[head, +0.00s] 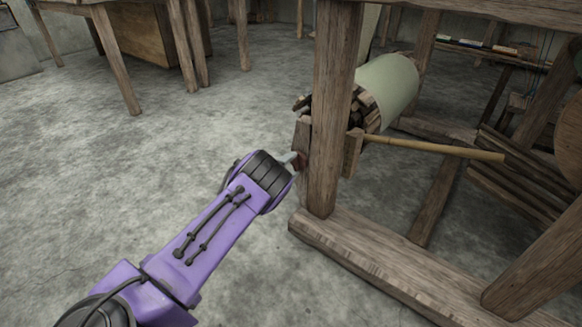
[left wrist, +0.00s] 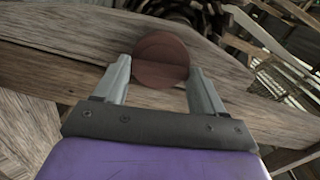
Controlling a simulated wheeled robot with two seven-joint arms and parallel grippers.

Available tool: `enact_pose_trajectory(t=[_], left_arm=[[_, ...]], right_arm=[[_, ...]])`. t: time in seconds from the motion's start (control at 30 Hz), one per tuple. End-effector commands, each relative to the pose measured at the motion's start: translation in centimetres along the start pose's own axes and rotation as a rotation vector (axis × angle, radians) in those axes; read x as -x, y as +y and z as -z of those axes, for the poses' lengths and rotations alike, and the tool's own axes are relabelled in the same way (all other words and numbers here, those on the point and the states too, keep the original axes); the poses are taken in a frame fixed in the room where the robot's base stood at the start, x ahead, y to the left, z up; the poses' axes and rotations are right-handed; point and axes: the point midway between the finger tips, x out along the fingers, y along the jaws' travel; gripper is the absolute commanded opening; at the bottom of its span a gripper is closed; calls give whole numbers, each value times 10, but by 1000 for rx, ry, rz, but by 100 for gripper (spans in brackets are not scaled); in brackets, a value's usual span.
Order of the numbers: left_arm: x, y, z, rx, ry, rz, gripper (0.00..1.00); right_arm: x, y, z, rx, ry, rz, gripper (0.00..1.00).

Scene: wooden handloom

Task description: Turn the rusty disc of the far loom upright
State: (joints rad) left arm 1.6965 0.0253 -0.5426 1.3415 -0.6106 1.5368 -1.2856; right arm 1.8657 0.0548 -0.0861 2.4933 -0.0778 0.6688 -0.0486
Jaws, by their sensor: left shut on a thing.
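The rusty disc (left wrist: 161,60) shows in the left wrist view as a round reddish-brown plate against the loom's wooden post (left wrist: 60,48). In the head view only a small dark red part of it (head: 301,161) shows beside the upright post (head: 330,110). My left gripper (left wrist: 160,75) has a finger on each side of the disc and is shut on it. In the head view my left gripper (head: 297,160) reaches the post from the left, and its fingertips are mostly hidden. My right gripper is in neither view.
A roll of pale green cloth (head: 388,88) on a wooden beam lies behind the post. A light wooden stick (head: 430,148) sticks out to the right. The loom's bottom beam (head: 365,265) lies low in front. Bare concrete floor (head: 120,190) is free at the left.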

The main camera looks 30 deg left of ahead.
Motion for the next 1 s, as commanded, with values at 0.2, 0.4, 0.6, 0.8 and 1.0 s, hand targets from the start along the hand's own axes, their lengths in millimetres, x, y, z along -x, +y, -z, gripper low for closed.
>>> enact_pose_trajectory(t=[0.2,0.4,0.6,0.8,1.0], left_arm=[[1,1,-1,-104,-2,-3,40],[1,1,-1,-152,-2,-2,40],[1,1,-2,-166,-3,-3,40],[1,1,-2,-167,-3,-3,40],[1,1,-2,-167,-3,-3,96]], right_arm=[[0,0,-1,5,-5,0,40],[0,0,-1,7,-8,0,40],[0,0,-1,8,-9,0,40],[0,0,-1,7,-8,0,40],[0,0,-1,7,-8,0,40]])
